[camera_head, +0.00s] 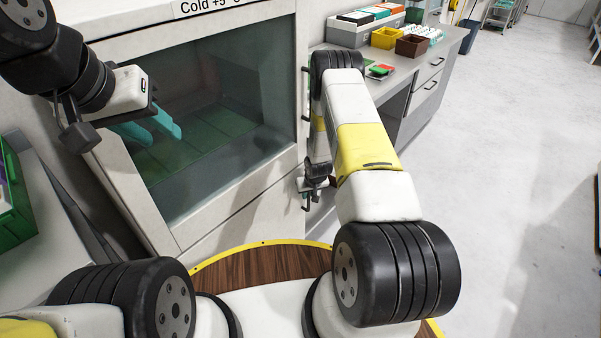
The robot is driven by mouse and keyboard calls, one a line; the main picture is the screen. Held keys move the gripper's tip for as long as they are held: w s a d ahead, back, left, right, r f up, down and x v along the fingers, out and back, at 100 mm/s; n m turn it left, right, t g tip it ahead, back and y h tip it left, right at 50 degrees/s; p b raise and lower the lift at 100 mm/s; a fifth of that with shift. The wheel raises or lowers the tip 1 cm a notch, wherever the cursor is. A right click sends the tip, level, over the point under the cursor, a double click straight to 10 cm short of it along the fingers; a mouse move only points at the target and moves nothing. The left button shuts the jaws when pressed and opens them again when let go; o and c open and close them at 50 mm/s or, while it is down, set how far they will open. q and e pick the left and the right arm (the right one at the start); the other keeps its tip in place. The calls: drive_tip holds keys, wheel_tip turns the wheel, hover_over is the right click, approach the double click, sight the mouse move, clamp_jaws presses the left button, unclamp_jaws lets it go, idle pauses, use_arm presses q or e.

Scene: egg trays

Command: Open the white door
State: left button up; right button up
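The white door (207,236) with a large dark glass window (215,110) stands ahead at the left, under a "Cold +5" label. It looks closed against its frame. Dark fittings (305,110) show along its right edge. My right gripper (312,184) is low beside that edge, close to a dark fitting. It is small and partly hidden by my arm, so contact and finger opening cannot be told.
A grey counter (455,36) with drawers stands to the right, bearing a yellow bin (385,38), a brown bin (411,46) and folders. A green crate (14,205) sits on a surface at the far left.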

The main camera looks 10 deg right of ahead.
clamp_jaws()
idle(1.3)
